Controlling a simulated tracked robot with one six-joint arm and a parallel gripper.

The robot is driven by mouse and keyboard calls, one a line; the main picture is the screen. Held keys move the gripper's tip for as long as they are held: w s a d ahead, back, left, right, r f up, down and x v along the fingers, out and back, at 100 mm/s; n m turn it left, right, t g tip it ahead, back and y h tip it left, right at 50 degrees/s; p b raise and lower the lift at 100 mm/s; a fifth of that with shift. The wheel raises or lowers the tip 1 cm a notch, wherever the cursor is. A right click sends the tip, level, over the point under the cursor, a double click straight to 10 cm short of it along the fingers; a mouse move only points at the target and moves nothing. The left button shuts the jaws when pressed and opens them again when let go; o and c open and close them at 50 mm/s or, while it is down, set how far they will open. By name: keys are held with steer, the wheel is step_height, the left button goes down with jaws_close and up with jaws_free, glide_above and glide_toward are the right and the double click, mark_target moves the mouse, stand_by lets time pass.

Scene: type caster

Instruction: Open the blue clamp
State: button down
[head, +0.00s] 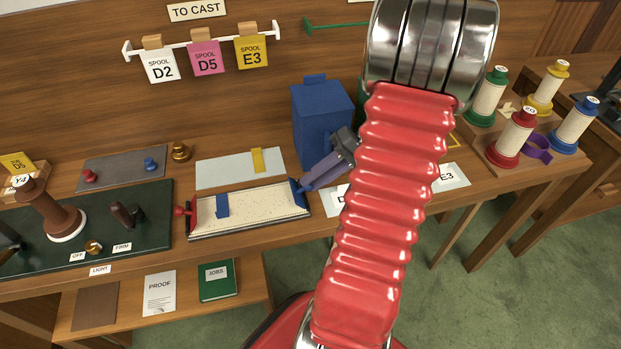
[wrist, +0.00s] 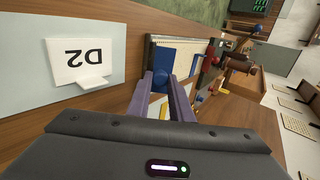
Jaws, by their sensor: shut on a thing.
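The blue clamp (head: 296,192) is at the right end of a long pale tray (head: 265,204) with a speckled bed on the bench. Its far side and exact setting are hidden by my fingers. In the wrist view the blue clamp (wrist: 163,76) shows between and just beyond the purple fingertips. My gripper (head: 303,187) reaches in from the right and is shut on the blue clamp. In the wrist view my gripper (wrist: 160,77) has a finger on each side of it.
A red clamp (head: 182,210) is at the tray's left end, and a blue block (head: 222,206) stands on its bed. A tall blue box (head: 322,120) stands close behind my gripper. A D2 card (wrist: 83,60) lies to its side. A grey plate (head: 225,168) lies behind the tray.

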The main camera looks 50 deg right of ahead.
steer(key=shift+s+d+f+y, duration=0.15)
steer(key=shift+f+y, duration=0.05)
steer(key=shift+y, duration=0.2)
steer(key=c, duration=1.6)
jaws_free()
steer(key=v, duration=1.3)
steer(key=shift+s+d, duration=0.3)
steer(key=shift+s, duration=0.15)
